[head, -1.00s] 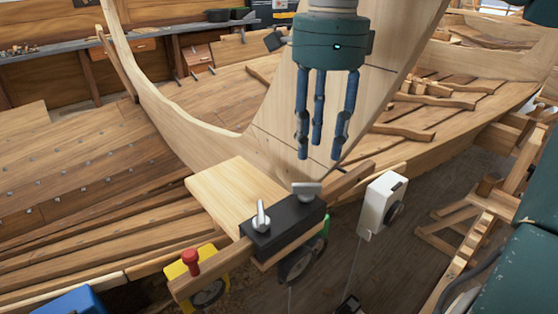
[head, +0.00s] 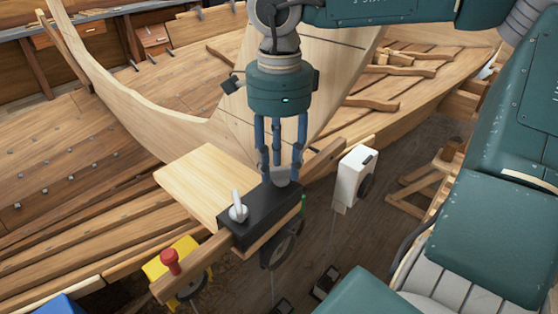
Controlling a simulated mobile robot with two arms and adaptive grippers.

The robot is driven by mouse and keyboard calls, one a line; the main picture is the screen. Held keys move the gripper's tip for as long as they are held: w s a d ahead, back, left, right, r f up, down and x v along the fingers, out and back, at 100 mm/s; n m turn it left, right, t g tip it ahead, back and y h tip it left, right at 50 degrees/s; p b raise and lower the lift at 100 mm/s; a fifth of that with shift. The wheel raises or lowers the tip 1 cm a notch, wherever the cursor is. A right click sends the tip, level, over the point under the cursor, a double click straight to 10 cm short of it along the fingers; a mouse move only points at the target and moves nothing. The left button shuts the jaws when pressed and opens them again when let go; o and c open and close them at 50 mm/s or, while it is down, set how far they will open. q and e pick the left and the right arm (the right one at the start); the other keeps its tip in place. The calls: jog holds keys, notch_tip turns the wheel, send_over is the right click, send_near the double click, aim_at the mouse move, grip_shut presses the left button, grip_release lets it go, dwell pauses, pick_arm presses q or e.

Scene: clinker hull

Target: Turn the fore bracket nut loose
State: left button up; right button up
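A black bracket block (head: 262,222) is set on a wooden rail and carries two grey wing nuts. The nearer wing nut (head: 238,208) stands upright and clear at the left end. The farther wing nut (head: 280,177) is at the right end, partly hidden by fingers. I cannot tell from the picture which of the two is the fore one. My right gripper (head: 281,172) points straight down over the farther nut, with its blue fingers spread around it. Whether any finger touches the nut is not clear. My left gripper is not in view.
A white box (head: 354,179) hangs to the right of the bracket. A pale board (head: 205,182) lies behind it, and the hull's curved timber rises beyond. A blue object (head: 60,304) is at the lower left.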

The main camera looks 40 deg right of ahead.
jog(key=shift+f, duration=0.35)
grip_shut()
jog(key=n+b, duration=0.1)
jog(key=n, duration=0.3)
jog(key=shift+s, duration=0.1)
jog(key=shift+s+d+n, duration=0.1)
jog(key=shift+n, duration=2.6)
grip_release()
